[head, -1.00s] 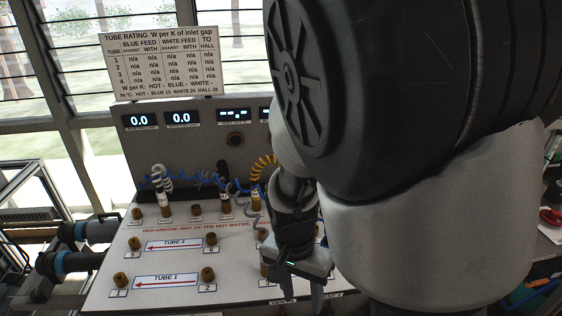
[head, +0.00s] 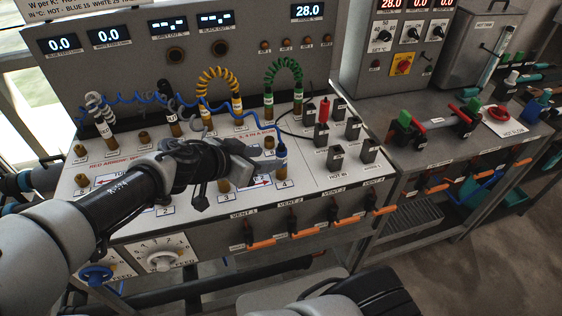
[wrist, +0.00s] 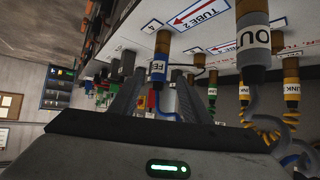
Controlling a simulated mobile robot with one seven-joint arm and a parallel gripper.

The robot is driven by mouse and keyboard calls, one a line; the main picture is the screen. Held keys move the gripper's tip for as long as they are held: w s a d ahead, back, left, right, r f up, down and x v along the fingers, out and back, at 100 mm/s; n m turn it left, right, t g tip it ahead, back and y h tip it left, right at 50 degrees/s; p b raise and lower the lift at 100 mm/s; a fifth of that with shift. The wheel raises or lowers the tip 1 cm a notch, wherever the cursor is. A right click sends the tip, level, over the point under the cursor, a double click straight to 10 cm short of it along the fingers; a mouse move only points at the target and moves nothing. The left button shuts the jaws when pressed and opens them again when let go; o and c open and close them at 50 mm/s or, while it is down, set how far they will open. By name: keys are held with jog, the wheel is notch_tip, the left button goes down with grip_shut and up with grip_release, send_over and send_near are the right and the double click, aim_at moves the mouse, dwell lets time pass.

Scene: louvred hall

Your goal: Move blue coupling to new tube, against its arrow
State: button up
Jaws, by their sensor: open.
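The blue coupling (head: 281,152) is in the head view, at the right end of the front row of brass stubs. A brass stub shows just below it, by a label that looks like 4, and a blue hose runs from it to the left. In the wrist view the blue coupling (wrist: 158,70) has a white label and meets a brass stub. My gripper (head: 250,163) is left of the coupling in the head view, its fingers pointing toward it. In the wrist view my gripper (wrist: 155,92) is open, the coupling showing between and beyond its fingers; contact is not visible.
The Tube 2 arrow plate (wrist: 202,14) points left in the wrist view. White (head: 102,125), yellow (head: 237,103) and green (head: 298,97) couplings stand behind. Grey sockets with a red plug (head: 323,112) are to the right. Orange vent handles (head: 305,233) line the front.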

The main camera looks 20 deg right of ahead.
aim_at(277, 157)
jog(key=shift+b+x, duration=1.65)
jog(key=shift+x, duration=1.85)
jog(key=shift+p, duration=0.3)
grip_shut()
